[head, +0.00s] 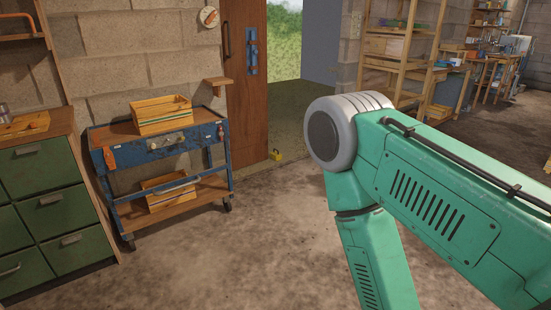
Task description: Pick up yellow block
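A small yellow block (276,155) lies on the floor at the threshold of the doorway, near the bottom of the open wooden door. It is small in the head view, and its fine shape is hard to make out. A green arm of mine with a grey joint fills the right side of the view, and its gripper is out of frame. My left gripper is not in view either. Nothing of mine that shows is near the block.
A blue wheeled cart (165,145) holding wooden crates stands left of the wooden door (246,85). Green drawers (50,200) line the left edge. A wooden shelf rack (405,45) stands beyond my arm. The concrete floor (245,250) in the middle is clear.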

